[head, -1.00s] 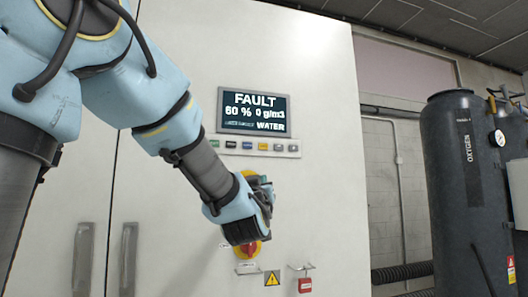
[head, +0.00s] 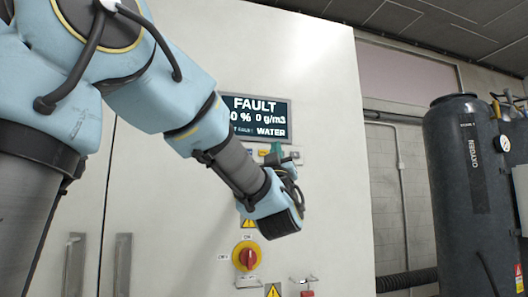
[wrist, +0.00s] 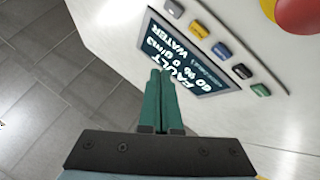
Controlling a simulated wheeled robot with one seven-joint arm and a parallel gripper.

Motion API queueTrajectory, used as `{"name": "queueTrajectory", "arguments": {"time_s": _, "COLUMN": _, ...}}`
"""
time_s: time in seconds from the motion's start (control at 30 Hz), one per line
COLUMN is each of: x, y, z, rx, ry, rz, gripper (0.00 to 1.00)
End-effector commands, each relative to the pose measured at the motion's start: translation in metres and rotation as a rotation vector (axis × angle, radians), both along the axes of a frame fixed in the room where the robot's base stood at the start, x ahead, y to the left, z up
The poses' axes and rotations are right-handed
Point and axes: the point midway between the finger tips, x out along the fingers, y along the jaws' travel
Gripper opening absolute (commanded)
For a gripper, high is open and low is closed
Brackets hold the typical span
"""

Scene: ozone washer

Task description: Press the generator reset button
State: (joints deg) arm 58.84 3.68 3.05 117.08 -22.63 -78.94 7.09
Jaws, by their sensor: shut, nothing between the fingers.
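A row of small buttons sits on the white cabinet under the display. In the wrist view I see a grey button (wrist: 173,8), a yellow button (wrist: 199,29), a blue button (wrist: 222,52), a black button (wrist: 242,71) and a green button (wrist: 261,90). Their labels are too small to read, so I cannot tell which is reset. My gripper (wrist: 160,75) has its two green fingers together and empty; they appear beside the display. In the head view, my gripper (head: 274,152) is near the button row, and my arm hides most of the row.
The display (head: 257,117) on the cabinet (head: 180,220) reads FAULT and WATER. Below it is a red and yellow rotary switch (head: 246,256). A red padlock (head: 307,293) hangs lower right. A dark oxygen tank (head: 468,190) stands at the right.

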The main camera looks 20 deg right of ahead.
Motion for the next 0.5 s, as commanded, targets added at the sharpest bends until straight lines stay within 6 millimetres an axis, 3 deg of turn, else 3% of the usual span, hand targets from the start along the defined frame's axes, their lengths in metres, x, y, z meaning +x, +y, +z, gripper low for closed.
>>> {"name": "queueTrajectory", "arguments": {"time_s": 0.3, "x": 0.045, "y": -0.005, "z": 0.001, "rx": 0.003, "ry": 0.001, "rz": 0.002, "gripper": 0.0}}
{"name": "queueTrajectory", "arguments": {"time_s": 0.5, "x": 0.062, "y": -0.007, "z": -0.001, "rx": 0.001, "ry": 0.0, "rz": 0.001, "gripper": 0.0}}
